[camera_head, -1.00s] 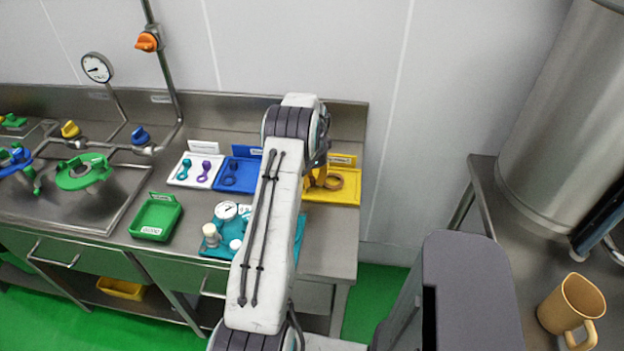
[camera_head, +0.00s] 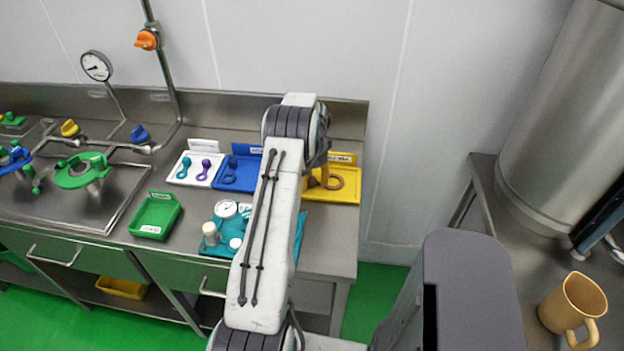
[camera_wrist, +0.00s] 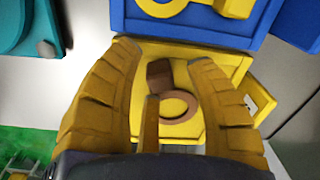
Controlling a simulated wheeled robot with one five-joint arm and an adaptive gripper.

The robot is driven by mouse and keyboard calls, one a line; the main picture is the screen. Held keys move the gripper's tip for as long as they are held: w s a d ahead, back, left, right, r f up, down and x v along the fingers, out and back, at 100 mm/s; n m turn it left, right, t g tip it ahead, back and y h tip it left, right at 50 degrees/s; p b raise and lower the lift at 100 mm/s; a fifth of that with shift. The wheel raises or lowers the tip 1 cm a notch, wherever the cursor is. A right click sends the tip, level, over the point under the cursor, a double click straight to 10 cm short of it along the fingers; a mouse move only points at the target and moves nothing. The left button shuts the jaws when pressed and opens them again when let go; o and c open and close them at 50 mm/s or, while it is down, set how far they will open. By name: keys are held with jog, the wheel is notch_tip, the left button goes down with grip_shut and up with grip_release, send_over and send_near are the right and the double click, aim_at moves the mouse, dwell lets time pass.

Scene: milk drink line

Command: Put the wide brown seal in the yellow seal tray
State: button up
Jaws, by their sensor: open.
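The wide brown seal, a ring with a tab, lies in the yellow seal tray (camera_head: 346,198). The seal (camera_head: 336,183) shows right of my arm in the head view. In the wrist view the seal (camera_wrist: 159,75) rests on the tray floor, with the tray wall (camera_wrist: 215,60) beyond it. My gripper (camera_wrist: 164,52) is open, its yellow fingers spread above and around the seal, with no clear contact on it. One finger covers part of the view beside the ring. In the head view my arm hides most of the gripper.
A blue tray (camera_head: 225,184) sits left of the yellow one, with a white tray (camera_head: 177,178) beyond it. A teal tray (camera_head: 297,246) with a gauge and bottle, and a green tray (camera_head: 155,217), stand nearer the front. A wall closes the back.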

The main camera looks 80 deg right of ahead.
notch_tip(320, 180, up, 12)
jog(key=shift+a, duration=0.2)
dwell(0.4)
